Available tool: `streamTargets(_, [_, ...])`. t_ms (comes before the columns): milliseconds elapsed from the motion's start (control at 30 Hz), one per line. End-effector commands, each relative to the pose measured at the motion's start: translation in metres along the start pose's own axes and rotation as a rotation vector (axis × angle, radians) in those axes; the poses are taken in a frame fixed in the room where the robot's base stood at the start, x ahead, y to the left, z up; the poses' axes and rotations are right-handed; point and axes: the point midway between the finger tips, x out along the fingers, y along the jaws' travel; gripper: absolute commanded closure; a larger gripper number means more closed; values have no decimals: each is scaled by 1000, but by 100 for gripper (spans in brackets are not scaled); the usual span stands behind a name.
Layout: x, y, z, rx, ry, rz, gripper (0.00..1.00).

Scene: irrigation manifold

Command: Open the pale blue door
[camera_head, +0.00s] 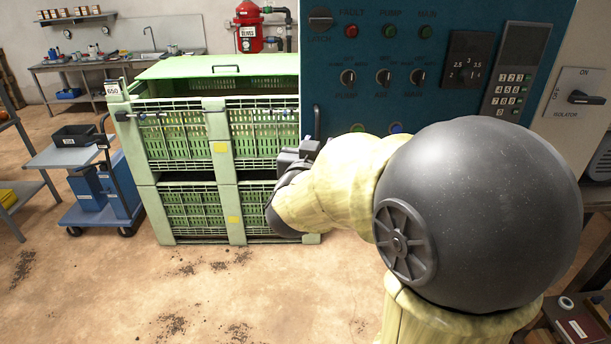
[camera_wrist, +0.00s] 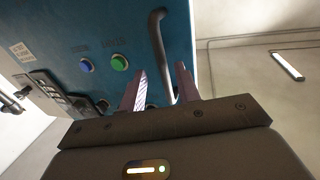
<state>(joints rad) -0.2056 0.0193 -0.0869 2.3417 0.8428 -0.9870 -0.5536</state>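The blue door (camera_head: 345,100) is the front of a control cabinet and looks shut; its blue is deep rather than pale. A dark upright bar handle (camera_head: 317,122) sits at its left edge. In the wrist view the handle (camera_wrist: 159,40) runs down the blue panel (camera_wrist: 110,30). My gripper (camera_head: 302,152) is in front of the door's left edge, near the handle. In the wrist view its two fingers (camera_wrist: 161,68) are apart, with the handle's lower part between them in the picture. I cannot tell whether they touch it. My arm hides the door's lower part.
A green stacked crate (camera_head: 225,160) stands left of the cabinet, close to my gripper. A blue trolley (camera_head: 100,190) is further left. An isolator panel (camera_head: 575,95) is on the right. A red tank (camera_head: 249,30) is behind. The floor in front of the crates is clear.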

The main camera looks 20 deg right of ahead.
Motion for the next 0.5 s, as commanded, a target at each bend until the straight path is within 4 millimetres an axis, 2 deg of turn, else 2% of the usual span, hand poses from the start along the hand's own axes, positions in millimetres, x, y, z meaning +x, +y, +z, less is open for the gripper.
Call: streamTargets(500, [-102,-1,2,1,2,-5,67])
